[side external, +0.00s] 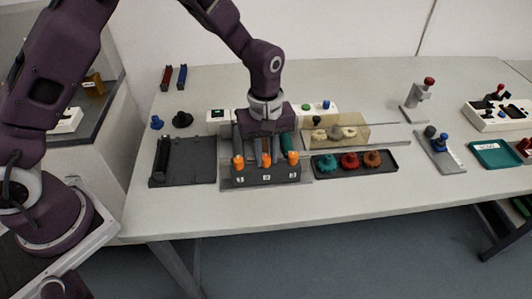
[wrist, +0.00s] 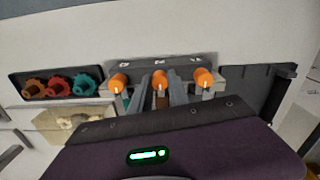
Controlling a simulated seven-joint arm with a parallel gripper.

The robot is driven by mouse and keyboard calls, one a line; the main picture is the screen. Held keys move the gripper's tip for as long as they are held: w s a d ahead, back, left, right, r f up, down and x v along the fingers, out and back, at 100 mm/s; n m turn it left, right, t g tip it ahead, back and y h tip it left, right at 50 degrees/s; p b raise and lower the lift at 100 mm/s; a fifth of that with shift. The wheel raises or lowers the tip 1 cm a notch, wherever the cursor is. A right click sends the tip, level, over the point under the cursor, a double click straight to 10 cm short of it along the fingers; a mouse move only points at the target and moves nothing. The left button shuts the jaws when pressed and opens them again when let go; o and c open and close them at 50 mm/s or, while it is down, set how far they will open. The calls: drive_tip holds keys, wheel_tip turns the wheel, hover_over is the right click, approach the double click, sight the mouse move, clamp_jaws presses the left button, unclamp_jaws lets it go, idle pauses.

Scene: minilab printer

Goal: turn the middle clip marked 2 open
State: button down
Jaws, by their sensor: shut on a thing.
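The grey clip block (side external: 267,176) stands near the front of the table and carries three orange clips in a row, marked 1, 2 and 3. The middle clip (side external: 266,159) sits above the mark 2. Clip 1 (side external: 238,161) is to its left and clip 3 (side external: 293,157) to its right. My gripper (side external: 265,153) points down behind the block and is shut on the middle clip. In the wrist view the two grey fingers (wrist: 160,88) stand on either side of the middle clip (wrist: 159,79). The lower part of the grip is partly hidden.
A black tray (side external: 316,172) with teal, red and brown knobs is right of the block. A dark rack (side external: 160,183) is to the left. A clear yellowish cover (side external: 361,135) stands behind the tray. The table's front strip is clear.

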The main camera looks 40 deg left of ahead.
drive_tip(key=shift+m, duration=0.3)
drive_tip(key=m, duration=0.3)
drive_tip(key=shift+m, duration=0.4)
drive_tip(key=m, duration=0.4)
drive_tip(key=shift+w+m, duration=0.1)
drive_tip(key=shift+m, duration=0.2)
drive_tip(key=m, duration=0.4)
drive_tip(key=shift+r, duration=0.1)
drive_tip(key=shift+m, duration=2.4)
drive_tip(key=c, duration=1.3)
unclamp_jaws()
drive_tip(key=shift+o, duration=0.2)
